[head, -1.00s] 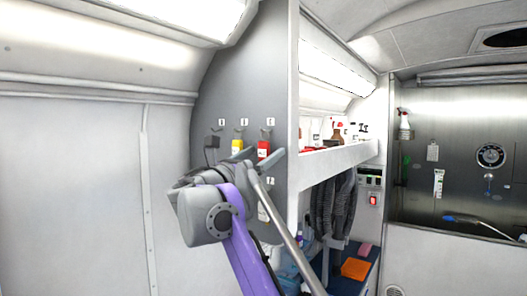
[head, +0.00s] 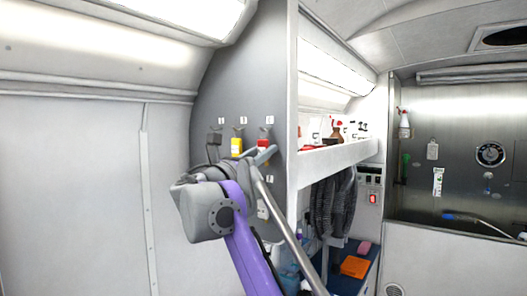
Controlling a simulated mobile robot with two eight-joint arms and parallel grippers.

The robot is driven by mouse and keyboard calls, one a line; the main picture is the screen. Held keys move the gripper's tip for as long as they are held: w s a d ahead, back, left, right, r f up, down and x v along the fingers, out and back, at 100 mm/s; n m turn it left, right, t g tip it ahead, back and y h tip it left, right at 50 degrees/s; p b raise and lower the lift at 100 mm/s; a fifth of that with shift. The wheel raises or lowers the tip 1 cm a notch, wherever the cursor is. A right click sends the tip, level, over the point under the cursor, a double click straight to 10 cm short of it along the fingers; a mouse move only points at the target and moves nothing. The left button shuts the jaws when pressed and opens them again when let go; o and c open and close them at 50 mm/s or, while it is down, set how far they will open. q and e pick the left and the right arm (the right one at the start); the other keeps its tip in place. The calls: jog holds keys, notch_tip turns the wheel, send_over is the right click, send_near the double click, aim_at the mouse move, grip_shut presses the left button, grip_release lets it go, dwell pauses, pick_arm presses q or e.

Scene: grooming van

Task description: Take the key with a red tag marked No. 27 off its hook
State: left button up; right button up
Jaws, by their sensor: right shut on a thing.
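The red tag (head: 263,143) hangs at the right end of a row of hooks on the grey panel (head: 236,90). Its number is too small to read, and its key cannot be made out. It is still at its hook (head: 267,131). My right gripper (head: 263,155) is shut on the red tag, and its fingers hide the tag's lower part. My left gripper is not in view.
A yellow tag (head: 237,146) hangs close to the left of the red one, with a dark item (head: 214,139) further left. A white shelf (head: 338,160) with bottles juts out to the right. Dark clothing (head: 334,205) hangs below it.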

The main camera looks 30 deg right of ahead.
jog(key=shift+r, duration=0.8)
jog(key=s+a, duration=0.2)
jog(key=a, duration=0.4)
jog(key=shift+s+a, duration=0.25)
jog(key=shift+s, duration=0.05)
dwell(0.5)
dwell(0.4)
